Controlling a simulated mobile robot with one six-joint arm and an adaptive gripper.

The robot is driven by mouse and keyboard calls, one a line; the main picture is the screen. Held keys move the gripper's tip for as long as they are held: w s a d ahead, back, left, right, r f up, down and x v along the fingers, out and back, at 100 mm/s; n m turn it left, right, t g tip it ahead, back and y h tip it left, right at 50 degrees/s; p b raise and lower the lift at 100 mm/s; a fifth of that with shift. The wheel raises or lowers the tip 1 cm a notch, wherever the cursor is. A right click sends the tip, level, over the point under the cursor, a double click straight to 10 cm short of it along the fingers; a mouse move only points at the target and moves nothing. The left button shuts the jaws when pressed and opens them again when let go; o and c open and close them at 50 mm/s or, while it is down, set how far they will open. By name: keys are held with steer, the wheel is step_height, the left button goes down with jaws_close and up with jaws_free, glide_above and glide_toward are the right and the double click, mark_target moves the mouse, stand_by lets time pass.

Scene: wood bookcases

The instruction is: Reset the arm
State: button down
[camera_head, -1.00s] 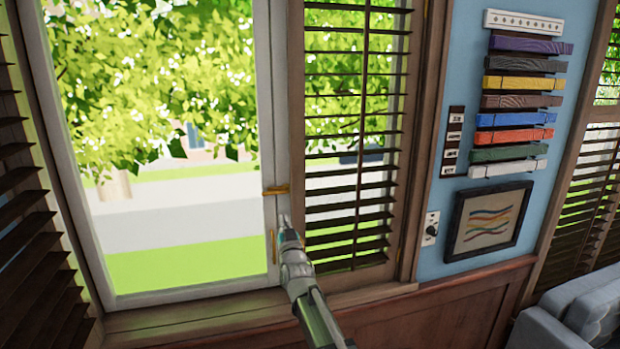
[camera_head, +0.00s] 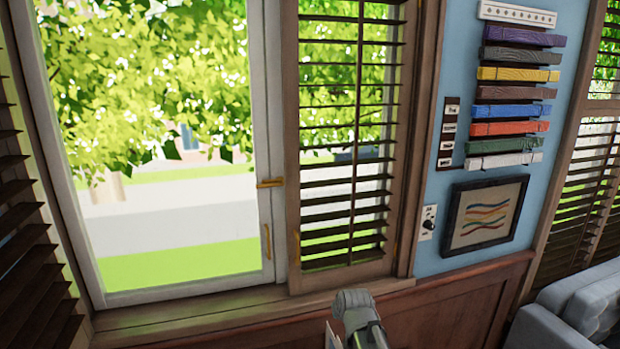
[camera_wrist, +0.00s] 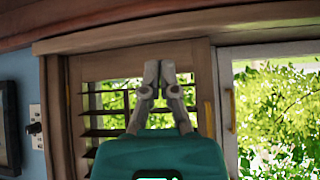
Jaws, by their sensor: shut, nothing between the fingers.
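In the wrist view my gripper (camera_wrist: 159,68) is shut and empty, its two grey fingers close together at the tips. Behind it in that view are the wooden shutter (camera_wrist: 108,98) and part of the window. In the head view my arm shows only at the bottom edge, folded low in front of the wood panelling; the fingertips cannot be made out there. The window (camera_head: 263,130) with its yellow handle (camera_head: 270,183) stands to the upper left of the arm, clear of it.
A slatted shutter (camera_head: 345,140) covers the window's right part. Coloured slats (camera_head: 515,92), a framed picture (camera_head: 485,214) and a switch plate (camera_head: 429,225) hang on the blue wall. A grey sofa (camera_head: 580,305) stands at the lower right.

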steer(key=s+d+f+g+b, duration=0.1)
steer(key=s+d+f+g, duration=0.2)
steer(key=s, duration=0.6)
steer(key=s+d+f+m+g+h+b, duration=0.1)
steer(key=s+d+f+g, duration=0.3)
steer(key=s, duration=0.5)
steer(key=shift+d+m+g+h, duration=0.3)
steer(key=shift+d+g, duration=0.2)
steer(key=shift+d, duration=0.55)
steer(key=shift+w, duration=0.1)
